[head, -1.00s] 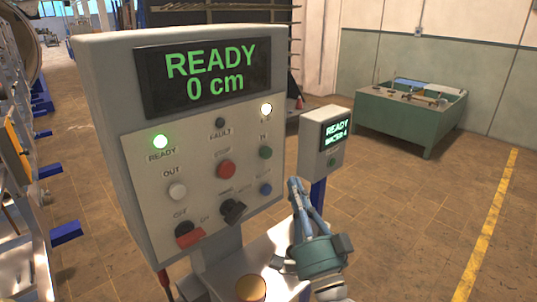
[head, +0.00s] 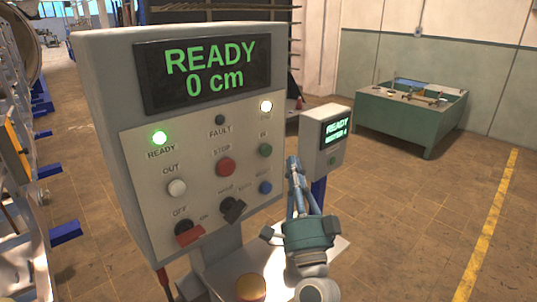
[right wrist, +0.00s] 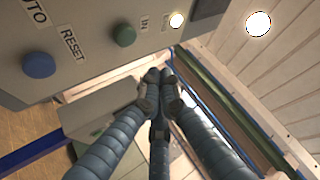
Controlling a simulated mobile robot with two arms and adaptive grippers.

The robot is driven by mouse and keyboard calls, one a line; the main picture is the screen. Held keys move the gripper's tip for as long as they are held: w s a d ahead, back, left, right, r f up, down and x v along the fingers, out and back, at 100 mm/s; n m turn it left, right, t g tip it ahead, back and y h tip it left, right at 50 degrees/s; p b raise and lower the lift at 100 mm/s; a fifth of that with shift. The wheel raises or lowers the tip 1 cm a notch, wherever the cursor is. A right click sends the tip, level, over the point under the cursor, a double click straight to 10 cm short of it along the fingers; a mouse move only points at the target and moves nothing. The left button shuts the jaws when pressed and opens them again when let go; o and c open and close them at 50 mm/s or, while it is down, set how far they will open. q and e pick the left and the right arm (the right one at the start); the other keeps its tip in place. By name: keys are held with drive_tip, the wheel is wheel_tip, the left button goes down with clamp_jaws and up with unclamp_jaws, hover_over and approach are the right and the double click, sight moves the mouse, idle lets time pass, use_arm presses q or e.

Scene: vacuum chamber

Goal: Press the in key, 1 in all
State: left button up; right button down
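The in key is a green round button (head: 265,150) on the right side of the grey control panel (head: 215,185). It also shows in the right wrist view as the green button (right wrist: 123,35) beside the label "IN". My right gripper (head: 293,162) is to the right of the key in the head view, apart from the panel face. In the right wrist view its fingers (right wrist: 158,78) meet at the tips, shut and empty, below and right of the key. The screen (head: 208,75) reads "READY" and "0 cm". My left gripper is not in view.
The blue button (head: 265,187) is just below the in key; the red stop button (head: 225,167) and white out button (head: 177,188) are to its left. A smaller panel (head: 325,140) stands behind at the right. A green bench (head: 405,120) is farther back.

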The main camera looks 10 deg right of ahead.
sight(267, 151)
drive_tip(key=shift+w+a+b, duration=0.25)
drive_tip(key=shift+w+a, duration=0.5)
drive_tip(key=shift+w, duration=0.2)
drive_tip(key=shift+w+a+b, duration=0.25)
drive_tip(key=shift+w+a, duration=0.45)
drive_tip(key=shift+w, duration=0.25)
drive_tip(key=shift+w, duration=0.1)
drive_tip(key=shift+w+a, duration=0.25)
